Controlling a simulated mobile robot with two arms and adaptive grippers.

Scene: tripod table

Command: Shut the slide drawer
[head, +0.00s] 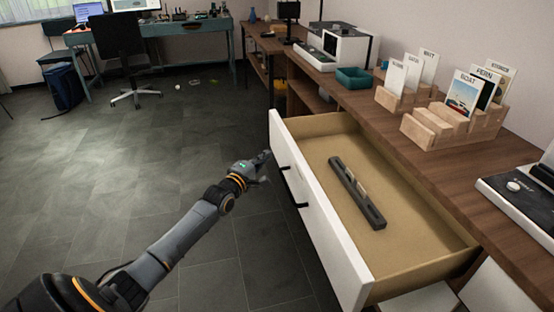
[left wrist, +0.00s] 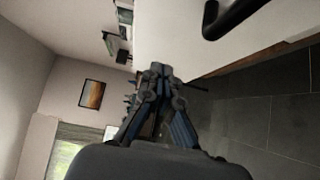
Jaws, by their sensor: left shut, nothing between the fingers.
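The slide drawer (head: 328,223) stands pulled out from under the wooden counter in the head view, with a white front and a tan inside. Its dark handle (head: 293,187) is on the front, and a handle also shows in the left wrist view (left wrist: 232,14). A dark slotted holder (head: 357,192) lies in the drawer. My left gripper (head: 266,165) is shut and empty, just left of the far part of the drawer front. In the left wrist view its fingertips (left wrist: 161,70) are close to the white front; contact cannot be told. My right gripper is not in view.
The counter (head: 390,125) carries wooden card racks (head: 455,125), a teal tray (head: 354,78) and a white machine (head: 345,45). The grey tiled floor (head: 130,170) left of the drawer is open. An office chair (head: 125,50) and a desk stand far back.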

